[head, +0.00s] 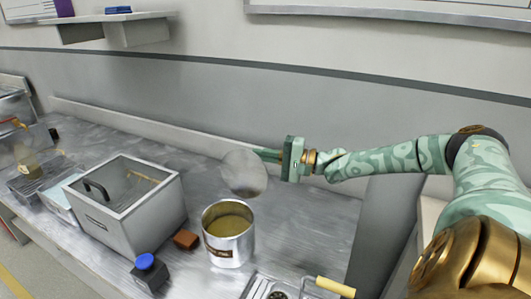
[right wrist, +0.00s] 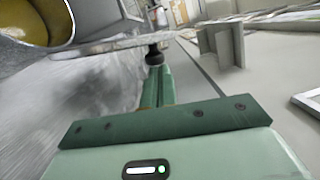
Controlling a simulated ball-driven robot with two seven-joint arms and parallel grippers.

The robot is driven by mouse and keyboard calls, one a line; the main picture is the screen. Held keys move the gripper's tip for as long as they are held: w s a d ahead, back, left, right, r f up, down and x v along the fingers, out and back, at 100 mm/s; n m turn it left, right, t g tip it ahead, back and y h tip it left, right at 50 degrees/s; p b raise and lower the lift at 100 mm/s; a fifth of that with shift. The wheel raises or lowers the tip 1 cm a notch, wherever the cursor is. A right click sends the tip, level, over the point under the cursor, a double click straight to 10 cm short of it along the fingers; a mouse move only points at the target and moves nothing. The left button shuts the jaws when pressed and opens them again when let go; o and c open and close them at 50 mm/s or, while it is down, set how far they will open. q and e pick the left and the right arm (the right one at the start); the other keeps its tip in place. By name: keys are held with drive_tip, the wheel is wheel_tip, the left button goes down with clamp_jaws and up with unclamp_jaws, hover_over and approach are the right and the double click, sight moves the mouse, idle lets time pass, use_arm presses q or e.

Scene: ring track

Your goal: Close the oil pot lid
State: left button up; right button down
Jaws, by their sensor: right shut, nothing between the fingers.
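The oil pot (head: 229,250) is a round metal can with a dark label and yellow oil inside, standing on the metal bench. Its round grey lid (head: 244,175) is open, tilted up at the pot's back rim. My right gripper (head: 262,154) is shut and empty, behind the lid's upper right edge. In the right wrist view, the pot's oil (right wrist: 42,22) shows at the top left. The shut fingers (right wrist: 158,74) point at a black knob (right wrist: 154,54) by the lid's edge-on plate (right wrist: 105,43). I cannot tell whether they touch it. My left gripper is out of view.
A grey box with a glass top (head: 142,222) stands left of the pot. A brown block (head: 186,239) and a blue-button box (head: 148,272) lie between them. A tray with a yellow handle (head: 335,287) is in front. The bench behind the pot is clear.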

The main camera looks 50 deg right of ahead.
sight(244, 163)
drive_tip(key=a+r+n+p, duration=0.1)
drive_tip(key=a+n+p, duration=0.1)
drive_tip(key=p, duration=0.2)
drive_tip(key=s+a+r+n+p, duration=0.1)
drive_tip(key=a+r+n+p, duration=0.1)
drive_tip(key=p, duration=0.3)
drive_tip(key=shift+s+r+g, duration=0.1)
drive_tip(key=shift+s+g, duration=0.05)
drive_tip(key=shift+g, duration=0.15)
drive_tip(key=a+n+p, duration=0.2)
drive_tip(key=p, duration=0.2)
drive_tip(key=s+a+n+h+p, duration=0.1)
drive_tip(key=a+n+p, duration=0.1)
drive_tip(key=a+p, duration=0.1)
drive_tip(key=shift+s+p, duration=0.15)
drive_tip(key=shift+p, duration=0.65)
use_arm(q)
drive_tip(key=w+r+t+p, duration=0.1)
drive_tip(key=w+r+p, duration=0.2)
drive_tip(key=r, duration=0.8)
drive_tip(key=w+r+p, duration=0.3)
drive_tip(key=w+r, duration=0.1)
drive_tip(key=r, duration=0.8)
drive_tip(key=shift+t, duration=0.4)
use_arm(e)
drive_tip(key=s+a+f+n+h, duration=0.2)
drive_tip(key=a+f+n, duration=0.6)
drive_tip(key=f, duration=0.1)
drive_tip(key=shift+s+a+n+h, duration=0.3)
drive_tip(key=shift+a+n, duration=0.1)
